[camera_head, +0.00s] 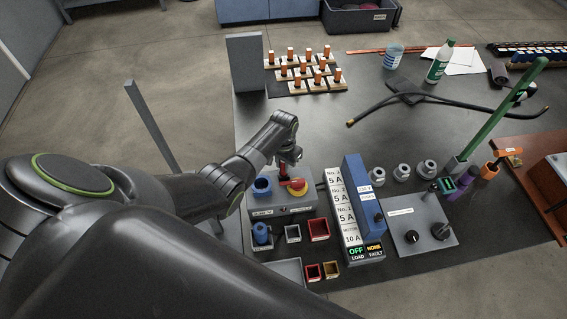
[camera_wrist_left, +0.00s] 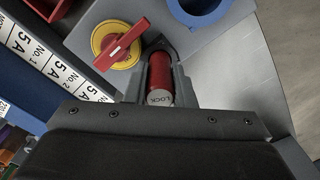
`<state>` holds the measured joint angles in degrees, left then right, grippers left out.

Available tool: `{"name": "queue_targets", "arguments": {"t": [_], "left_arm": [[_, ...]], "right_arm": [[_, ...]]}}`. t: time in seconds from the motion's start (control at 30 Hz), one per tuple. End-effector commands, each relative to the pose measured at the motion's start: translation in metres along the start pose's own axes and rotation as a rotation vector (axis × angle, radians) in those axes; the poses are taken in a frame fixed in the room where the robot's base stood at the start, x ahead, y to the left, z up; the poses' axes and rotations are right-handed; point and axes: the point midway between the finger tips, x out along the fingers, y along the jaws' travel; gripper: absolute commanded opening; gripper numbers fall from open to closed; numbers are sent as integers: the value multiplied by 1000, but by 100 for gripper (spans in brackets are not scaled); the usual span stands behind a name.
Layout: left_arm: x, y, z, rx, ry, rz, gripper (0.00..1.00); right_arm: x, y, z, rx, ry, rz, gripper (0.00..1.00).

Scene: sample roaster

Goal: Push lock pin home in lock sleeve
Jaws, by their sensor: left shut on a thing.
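The red lock pin (camera_wrist_left: 159,74) has a grey end face marked LOCK. In the left wrist view it stands between the fingers of my left gripper (camera_wrist_left: 158,92), which is shut on it. In the head view my left gripper (camera_head: 290,157) is over the back of a grey switch box (camera_head: 283,207). A red rotary handle (camera_wrist_left: 125,40) on a yellow disc is just left of the pin in the wrist view. The pin's far end meets a dark rounded part by the box; I cannot tell how deep it sits or make out the lock sleeve. My right gripper is not in view.
A blue round socket (camera_head: 262,187) is on the box beside the handle. A tall blue and white breaker panel (camera_head: 361,190) stands close on the right. Small open bins (camera_head: 319,229) stand in front. Clear dark tabletop (camera_head: 270,125) lies behind the box.

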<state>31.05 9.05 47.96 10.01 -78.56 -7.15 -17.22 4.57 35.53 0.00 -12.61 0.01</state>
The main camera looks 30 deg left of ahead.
Motion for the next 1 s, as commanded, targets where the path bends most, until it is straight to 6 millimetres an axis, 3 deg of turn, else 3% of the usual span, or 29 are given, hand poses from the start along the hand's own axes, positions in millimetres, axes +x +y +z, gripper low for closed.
{"name": "queue_targets", "arguments": {"t": [0.37, 0.4, 0.57, 1.0], "left_arm": [[13, 0, 0, 0, 0, 0, 0], [11, 0, 0, 0, 0, 0, 26], [11, 0, 0, 0, 0, 0, 47], [2, 0, 0, 0, 1, 0, 48]], "right_arm": [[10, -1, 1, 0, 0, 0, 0], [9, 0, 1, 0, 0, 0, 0], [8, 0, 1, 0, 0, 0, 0], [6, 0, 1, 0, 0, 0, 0]]}}
